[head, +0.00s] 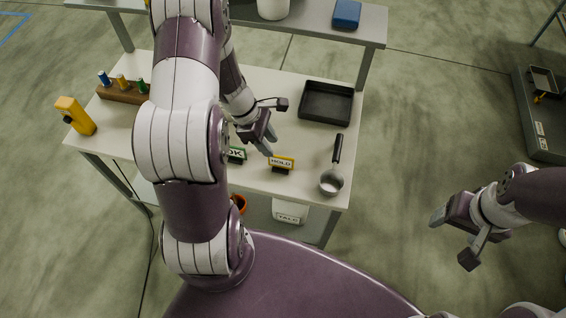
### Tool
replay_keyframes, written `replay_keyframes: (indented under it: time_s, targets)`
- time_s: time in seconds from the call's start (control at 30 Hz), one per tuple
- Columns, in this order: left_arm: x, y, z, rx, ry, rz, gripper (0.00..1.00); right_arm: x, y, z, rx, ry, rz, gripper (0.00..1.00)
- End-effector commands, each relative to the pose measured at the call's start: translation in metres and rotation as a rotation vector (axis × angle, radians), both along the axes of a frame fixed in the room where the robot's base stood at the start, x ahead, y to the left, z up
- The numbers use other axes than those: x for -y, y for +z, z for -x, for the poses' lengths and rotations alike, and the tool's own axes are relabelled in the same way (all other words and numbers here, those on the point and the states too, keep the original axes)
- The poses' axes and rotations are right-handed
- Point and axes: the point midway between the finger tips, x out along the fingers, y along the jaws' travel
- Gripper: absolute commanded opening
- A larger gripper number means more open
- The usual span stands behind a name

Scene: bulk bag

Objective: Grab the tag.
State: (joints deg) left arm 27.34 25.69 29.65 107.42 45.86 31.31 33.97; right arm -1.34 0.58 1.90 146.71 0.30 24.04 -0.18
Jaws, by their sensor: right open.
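Two small tags stand near the front of the table: a green one reading "OK" (237,155), partly hidden behind my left arm, and a yellow one reading "HOLD" (281,163). My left gripper (267,147) points down just above and behind the tags, between them in the picture. Its fingers are small and overlap here, so I cannot tell whether they are open or shut, or whether they touch a tag. My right gripper (438,216) is open and empty, over the floor right of the table.
On the table (300,140) are a black tray (326,103), a metal scoop (332,178), a wooden block with coloured pegs (122,94) and a yellow handheld device (76,116). A white talc container (290,210) is below the front edge. A shelf (310,16) stands behind.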

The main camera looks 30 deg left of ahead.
Motion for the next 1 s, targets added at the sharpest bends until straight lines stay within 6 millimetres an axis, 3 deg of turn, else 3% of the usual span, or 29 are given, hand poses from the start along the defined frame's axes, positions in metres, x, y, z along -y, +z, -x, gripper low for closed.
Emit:
replay_keyframes:
  time_s: [0.43, 0.73, 0.83, 1.0]
  targets:
    - [0.025, -0.069, -0.011, -0.001, -0.004, -0.001, 0.36, 0.000, -0.004, 0.000, 0.000, 0.000, 0.000, 0.74]
    - [0.028, -0.076, -0.012, 0.002, -0.003, -0.003, 0.36, 0.000, -0.004, 0.000, 0.000, 0.000, 0.000, 0.74]
    - [0.028, -0.076, -0.012, 0.002, -0.003, -0.003, 0.04, 0.000, -0.004, 0.000, 0.000, 0.000, 0.000, 0.74]
    - [0.028, -0.076, -0.012, 0.002, -0.003, -0.003, 0.00, 0.000, -0.004, 0.000, 0.000, 0.000, 0.000, 0.74]
